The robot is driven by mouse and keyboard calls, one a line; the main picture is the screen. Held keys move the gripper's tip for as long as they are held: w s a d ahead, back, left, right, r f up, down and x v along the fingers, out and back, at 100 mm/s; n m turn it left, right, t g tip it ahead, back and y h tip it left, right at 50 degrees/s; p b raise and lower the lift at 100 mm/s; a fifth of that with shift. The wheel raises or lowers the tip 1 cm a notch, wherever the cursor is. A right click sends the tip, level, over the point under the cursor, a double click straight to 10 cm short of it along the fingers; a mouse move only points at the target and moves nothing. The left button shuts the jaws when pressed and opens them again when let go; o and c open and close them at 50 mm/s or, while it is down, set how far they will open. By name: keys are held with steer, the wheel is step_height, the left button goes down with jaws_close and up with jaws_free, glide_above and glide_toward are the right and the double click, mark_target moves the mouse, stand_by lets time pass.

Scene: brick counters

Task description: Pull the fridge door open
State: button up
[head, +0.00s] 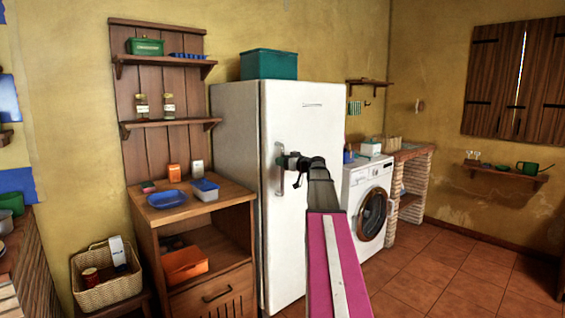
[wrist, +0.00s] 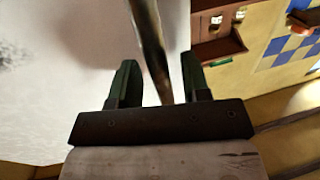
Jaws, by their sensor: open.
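The white fridge (head: 303,215) stands against the wall in the middle of the head view, and its door appears closed. Its vertical metal handle (head: 279,168) is on the left side of the door front. My gripper (head: 283,160) is at the handle in the head view. In the wrist view my gripper (wrist: 158,82) is open, with one dark green finger on each side of the handle bar (wrist: 150,45). The bar lies between the fingers, nearer the right one. I cannot tell whether either finger touches it. The white door surface (wrist: 70,60) fills the left of the wrist view.
A wooden cabinet (head: 197,215) with a blue plate stands close to the fridge's left. A washing machine (head: 366,208) is to its right. A green box (head: 269,64) sits on top of the fridge. Tiled floor (head: 450,265) is clear at the right.

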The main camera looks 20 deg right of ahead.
steer(key=shift+w+a, duration=0.2)
steer(key=shift+w, duration=0.1)
steer(key=shift+c, duration=0.2)
jaws_close()
